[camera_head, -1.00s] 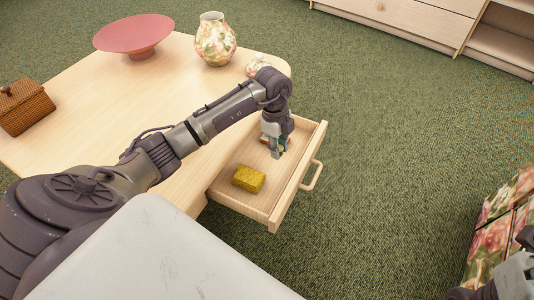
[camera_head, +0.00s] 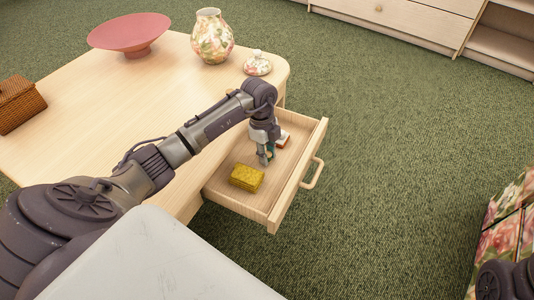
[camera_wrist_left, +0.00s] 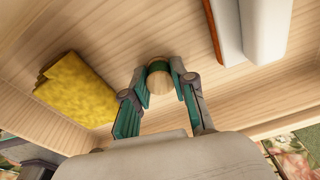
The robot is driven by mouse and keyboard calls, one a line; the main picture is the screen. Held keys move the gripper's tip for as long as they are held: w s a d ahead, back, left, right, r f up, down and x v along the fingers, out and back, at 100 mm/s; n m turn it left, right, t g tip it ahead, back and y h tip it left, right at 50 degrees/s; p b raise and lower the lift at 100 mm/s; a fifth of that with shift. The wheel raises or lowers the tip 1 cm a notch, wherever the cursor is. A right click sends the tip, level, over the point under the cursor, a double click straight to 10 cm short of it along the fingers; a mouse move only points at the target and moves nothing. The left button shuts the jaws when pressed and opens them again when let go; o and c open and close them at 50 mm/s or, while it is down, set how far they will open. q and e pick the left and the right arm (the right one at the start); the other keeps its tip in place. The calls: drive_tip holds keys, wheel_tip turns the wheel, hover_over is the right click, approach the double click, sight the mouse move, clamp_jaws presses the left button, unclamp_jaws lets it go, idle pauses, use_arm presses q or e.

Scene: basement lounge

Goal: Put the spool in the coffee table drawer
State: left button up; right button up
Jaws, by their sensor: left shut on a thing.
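My left gripper (camera_head: 266,158) reaches down into the open drawer (camera_head: 297,178) of the coffee table (camera_head: 95,110). In the left wrist view my left gripper (camera_wrist_left: 160,88) is shut on the spool (camera_wrist_left: 159,80), between its teal-padded fingertips. The spool shows a pale wooden round end and a green band. The drawer's wooden floor is below it; I cannot tell whether the spool touches it. In the head view the fingers hide the spool.
A white and orange-brown item (camera_head: 283,139) lies at the drawer's far end. On the tabletop stand a red bowl (camera_head: 129,32), a floral vase (camera_head: 212,38), its lid (camera_head: 258,64) and a wicker box (camera_head: 18,104).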

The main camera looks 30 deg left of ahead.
use_arm(q)
drive_tip(key=o, duration=0.8)
drive_tip(key=shift+r, duration=0.1)
